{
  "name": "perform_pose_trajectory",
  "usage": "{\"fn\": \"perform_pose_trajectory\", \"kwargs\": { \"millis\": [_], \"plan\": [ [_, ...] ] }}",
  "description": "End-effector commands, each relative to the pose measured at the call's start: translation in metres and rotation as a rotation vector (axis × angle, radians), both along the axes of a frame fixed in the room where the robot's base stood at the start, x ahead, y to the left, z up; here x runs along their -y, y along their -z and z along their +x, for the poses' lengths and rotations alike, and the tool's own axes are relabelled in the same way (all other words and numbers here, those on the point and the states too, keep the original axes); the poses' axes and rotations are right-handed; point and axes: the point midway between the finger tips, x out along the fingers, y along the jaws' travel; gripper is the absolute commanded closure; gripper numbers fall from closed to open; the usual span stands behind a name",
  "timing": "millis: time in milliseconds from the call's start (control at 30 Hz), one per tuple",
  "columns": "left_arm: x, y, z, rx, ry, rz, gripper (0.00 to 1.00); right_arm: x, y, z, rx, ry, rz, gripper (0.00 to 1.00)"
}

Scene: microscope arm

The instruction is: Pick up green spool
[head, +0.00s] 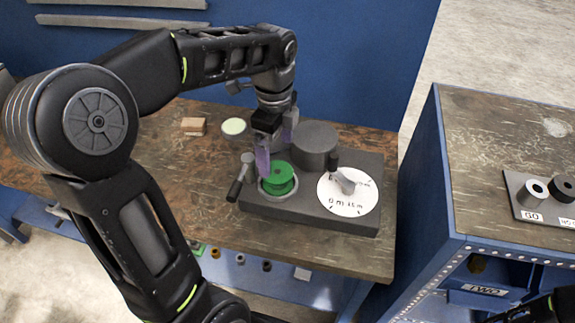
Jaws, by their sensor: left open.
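The green spool (281,180) sits upright in a round grey ring on the dark grey fixture block (305,206), on the wooden bench. My left gripper (276,155) hangs just above and behind the spool, pointing down. Its jaws are open, with one finger close to the spool's upper left edge. Whether that finger touches the spool cannot be told.
A dark cylinder (315,143) stands behind, and a white marked dial (347,193) lies right. Small wooden blocks (194,126) and a pale round dish (233,126) lie back left. A second bench (480,185) is across a gap.

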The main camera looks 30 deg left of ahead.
Motion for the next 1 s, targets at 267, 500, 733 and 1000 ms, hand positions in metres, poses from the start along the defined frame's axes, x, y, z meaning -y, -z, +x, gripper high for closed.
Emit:
{"fn": "perform_pose_trajectory", "kwargs": {
  "millis": [267, 500, 733, 1000],
  "plan": [
    [0.000, 0.003, 0.000, -0.001, 0.000, 0.000, 0.08, 0.000, 0.000, 0.000, 0.000, 0.000, 0.000, 0.64],
    [0.000, 0.025, 0.000, -0.002, 0.000, 0.000, 0.08, 0.000, -0.002, 0.000, -0.001, 0.001, -0.001, 0.64],
    [0.000, 0.026, 0.000, 0.000, 0.000, 0.000, 0.08, 0.000, -0.002, 0.000, -0.001, 0.001, -0.001, 0.64],
    [-0.001, 0.043, -0.001, -0.004, 0.000, -0.002, 0.08, 0.000, -0.009, -0.001, -0.003, 0.001, -0.003, 0.64]
  ]
}}
